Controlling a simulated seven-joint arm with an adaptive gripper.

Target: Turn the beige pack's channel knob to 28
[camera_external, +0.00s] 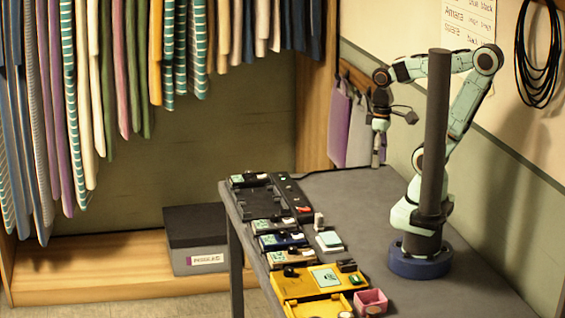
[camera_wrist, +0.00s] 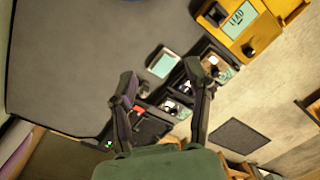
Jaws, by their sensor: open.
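A beige-looking pack (camera_external: 303,259) with a teal screen and a dark knob lies in the row on the table, just behind the yellow case. In the wrist view this pack (camera_wrist: 222,73) sits beyond the right finger, between the yellow case and the darker packs. The knob's setting is too small to read. My gripper (camera_external: 378,161) is open and empty, high above the back of the table and well apart from the packs. Its two fingers (camera_wrist: 159,82) show spread in the wrist view.
A yellow case (camera_external: 285,286) and a pink box (camera_external: 371,301) are at the front. Darker packs (camera_external: 273,226), a black dock (camera_external: 256,205) and a strip with a red switch (camera_external: 291,194) continue the row. A small teal-topped box (camera_external: 329,241) lies beside it. The table's right side is mostly clear.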

